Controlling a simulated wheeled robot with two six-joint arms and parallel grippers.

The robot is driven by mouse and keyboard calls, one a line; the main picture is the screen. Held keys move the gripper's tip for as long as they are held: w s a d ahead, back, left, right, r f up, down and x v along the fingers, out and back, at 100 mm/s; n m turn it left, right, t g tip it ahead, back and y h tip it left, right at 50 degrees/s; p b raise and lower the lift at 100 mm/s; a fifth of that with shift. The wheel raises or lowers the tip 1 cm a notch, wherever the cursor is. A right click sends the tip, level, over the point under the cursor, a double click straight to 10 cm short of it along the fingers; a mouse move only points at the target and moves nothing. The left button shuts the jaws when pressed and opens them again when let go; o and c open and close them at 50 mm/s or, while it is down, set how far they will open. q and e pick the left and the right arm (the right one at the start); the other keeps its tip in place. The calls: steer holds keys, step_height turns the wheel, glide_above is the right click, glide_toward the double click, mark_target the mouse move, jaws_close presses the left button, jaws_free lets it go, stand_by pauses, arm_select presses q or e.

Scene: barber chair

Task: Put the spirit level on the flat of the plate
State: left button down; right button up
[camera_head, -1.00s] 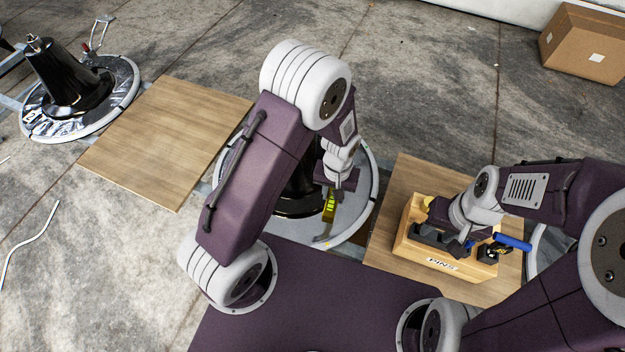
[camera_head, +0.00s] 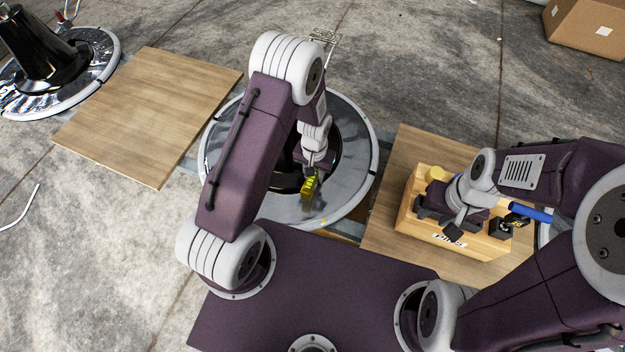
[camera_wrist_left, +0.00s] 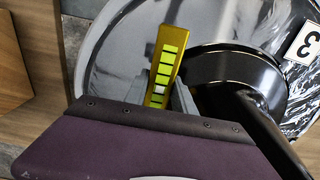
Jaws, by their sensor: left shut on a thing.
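The yellow spirit level (camera_head: 309,186) with bright green vials is held in my left gripper (camera_head: 311,172). The left wrist view shows the level (camera_wrist_left: 165,62) standing up between the fingers (camera_wrist_left: 162,98) of that gripper. The round grey plate (camera_head: 351,150) with a pale rim lies below; it also shows in the left wrist view (camera_wrist_left: 120,45), with a dark column base beside the level. The level is over the near part of the plate; I cannot tell if it touches. My right gripper (camera_head: 453,229) is at the wooden box, its fingers too small to read.
The open wooden box (camera_head: 478,247) holds a blue-handled tool (camera_head: 531,212) and other items, on a wooden board (camera_head: 392,215) at right. Another bare board (camera_head: 155,110) lies left, beside a second chrome base (camera_head: 92,70). A cardboard carton (camera_head: 588,35) stands at top right.

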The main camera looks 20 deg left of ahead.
mark_target(313, 179)
arm_select(q)
steer(key=shift+w+a+f, duration=0.1)
steer(key=shift+a, duration=0.05)
steer(key=shift+f+b, duration=0.9)
steer(key=shift+f, duration=1.05)
steer(key=shift+f, duration=0.2)
steer(key=c, duration=1.1)
jaws_free()
steer(key=shift+o, duration=0.2)
steer(key=shift+r, duration=0.2)
